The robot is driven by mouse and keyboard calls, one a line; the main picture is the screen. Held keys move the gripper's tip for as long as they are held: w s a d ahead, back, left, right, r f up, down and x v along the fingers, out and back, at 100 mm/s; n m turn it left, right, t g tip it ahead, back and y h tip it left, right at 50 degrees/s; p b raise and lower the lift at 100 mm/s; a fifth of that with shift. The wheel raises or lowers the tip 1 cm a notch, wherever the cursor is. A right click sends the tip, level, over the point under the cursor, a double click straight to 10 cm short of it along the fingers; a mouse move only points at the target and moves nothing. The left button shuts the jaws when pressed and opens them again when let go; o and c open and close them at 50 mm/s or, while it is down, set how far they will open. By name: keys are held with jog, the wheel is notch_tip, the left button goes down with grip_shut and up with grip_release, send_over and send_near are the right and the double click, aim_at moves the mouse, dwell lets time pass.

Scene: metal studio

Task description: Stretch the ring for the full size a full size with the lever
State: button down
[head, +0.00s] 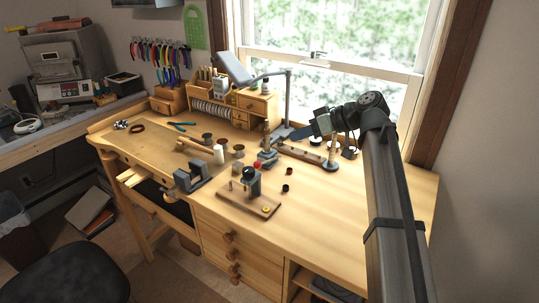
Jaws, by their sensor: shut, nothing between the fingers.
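My gripper (298,133) is at the end of the dark arm coming from the right. It points left above the back of the wooden bench and looks shut and empty. No lever can be made out clearly.
A long wooden strip (300,153) and small round-based tools lie below my gripper. A lamp (288,100) and a drawer box (258,105) stand at the back. A grey vise (190,178) sits at the front edge. The bench's right side (345,200) is clear.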

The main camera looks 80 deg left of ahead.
send_over(260, 166)
jog(key=w, duration=0.4)
notch_tip(260, 166, down, 5)
jog(key=shift+s+f, duration=0.3)
jog(key=shift+f, duration=0.35)
jog(key=shift+s+f, duration=0.35)
jog(key=shift+f, duration=0.35)
jog(key=shift+s+f, duration=0.3)
jog(key=shift+f, duration=0.35)
jog(key=shift+s+d+f, duration=0.2)
jog(key=shift+d+f, duration=0.1)
jog(key=shift+s+d+f+n+t, duration=0.15)
jog(key=shift+f, duration=0.35)
jog(key=shift+s+d+f+n+t, duration=0.1)
jog(key=shift+s+f+n+t, duration=0.05)
jog(key=shift+f, duration=0.3)
